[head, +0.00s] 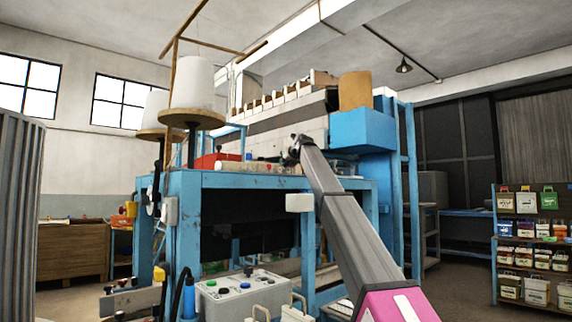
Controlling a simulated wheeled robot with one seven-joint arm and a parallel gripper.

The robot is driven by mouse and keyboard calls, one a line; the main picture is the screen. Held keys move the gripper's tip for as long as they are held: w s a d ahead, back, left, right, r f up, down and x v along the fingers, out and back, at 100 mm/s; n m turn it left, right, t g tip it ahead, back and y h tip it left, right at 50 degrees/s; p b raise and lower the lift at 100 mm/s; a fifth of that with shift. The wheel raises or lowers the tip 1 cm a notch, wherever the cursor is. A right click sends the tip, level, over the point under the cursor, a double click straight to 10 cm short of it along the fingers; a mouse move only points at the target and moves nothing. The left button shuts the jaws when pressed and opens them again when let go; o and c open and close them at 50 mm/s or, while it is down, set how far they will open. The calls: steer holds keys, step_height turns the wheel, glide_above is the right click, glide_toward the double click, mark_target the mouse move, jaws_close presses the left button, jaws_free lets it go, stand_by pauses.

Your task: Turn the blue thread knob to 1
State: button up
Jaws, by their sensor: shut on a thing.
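My arm reaches from the lower right up to the front of the blue sewing machine (240,181). My gripper (294,152) is small and dark at this distance, up against the machine's upper front. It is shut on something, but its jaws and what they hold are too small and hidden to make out. A row of small knobs (268,168) sits on a pale strip just left of the gripper. I cannot pick out the blue thread knob or read its setting or the number 1.
A grey control box (243,293) with coloured buttons stands low in front of the machine. White thread cones (193,82) stand on round holders at the upper left. A blue shelf (494,240) with boxes is at the right. The floor between the machine and shelf looks clear.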

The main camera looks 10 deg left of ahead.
steer(key=shift+m+t+h, duration=0.5)
steer(key=shift+m+h, duration=0.3)
steer(key=shift+h, duration=0.1)
steer(key=o, duration=0.9)
steer(key=shift+s, duration=0.15)
steer(key=v, duration=1)
steer(key=shift+s, duration=0.3)
